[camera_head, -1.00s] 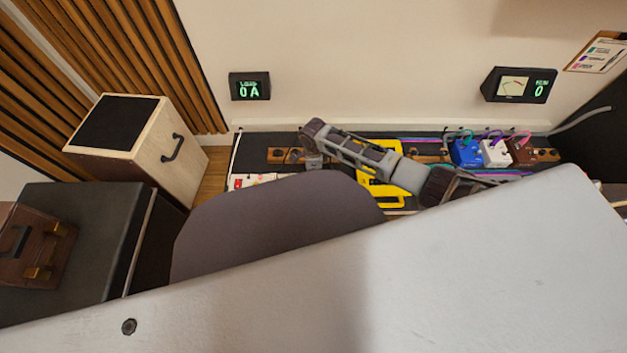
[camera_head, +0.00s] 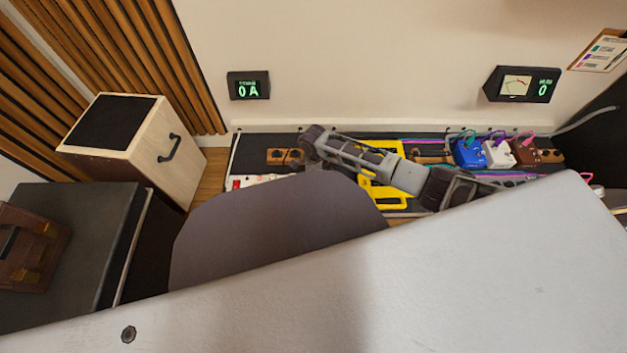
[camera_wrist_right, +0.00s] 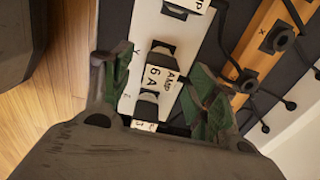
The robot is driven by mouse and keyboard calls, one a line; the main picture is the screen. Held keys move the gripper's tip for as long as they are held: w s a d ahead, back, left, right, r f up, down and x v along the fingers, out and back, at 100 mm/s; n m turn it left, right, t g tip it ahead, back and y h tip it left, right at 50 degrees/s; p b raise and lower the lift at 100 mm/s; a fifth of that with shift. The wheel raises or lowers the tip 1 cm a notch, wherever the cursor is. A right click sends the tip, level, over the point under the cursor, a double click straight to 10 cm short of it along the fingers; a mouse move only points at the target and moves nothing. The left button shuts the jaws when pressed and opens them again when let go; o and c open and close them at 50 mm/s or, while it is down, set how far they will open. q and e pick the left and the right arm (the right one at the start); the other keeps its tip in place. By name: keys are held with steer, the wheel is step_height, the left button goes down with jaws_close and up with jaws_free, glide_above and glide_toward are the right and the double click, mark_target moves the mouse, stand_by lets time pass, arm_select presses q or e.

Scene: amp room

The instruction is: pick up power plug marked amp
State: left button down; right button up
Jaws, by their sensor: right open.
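The plug marked AMP, 6 A (camera_wrist_right: 158,78), has a white label and dark ends and sits on a white power strip (camera_wrist_right: 128,30) in the right wrist view. My right gripper (camera_wrist_right: 163,82) is open, with one green-padded finger on each side of this plug. I cannot tell whether the pads touch it. Another dark plug with a white label (camera_wrist_right: 182,8) is cut off at the top edge. In the head view my right gripper (camera_head: 312,140) is over the strip area; the strip's end (camera_head: 250,182) shows, but the AMP plug is hidden. My left gripper is not in view.
A wooden socket rail (camera_wrist_right: 262,45) with dark plugs and cables runs right of the strip. Blue (camera_head: 469,153), white (camera_head: 498,154) and brown (camera_head: 524,153) boxes stand at the right. A yellow frame (camera_head: 392,200) lies under my arm. A display (camera_head: 249,86) reads 0 A.

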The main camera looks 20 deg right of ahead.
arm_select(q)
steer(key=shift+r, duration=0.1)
arm_select(e)
steer(key=c, duration=1.1)
steer(key=shift+r, duration=0.15)
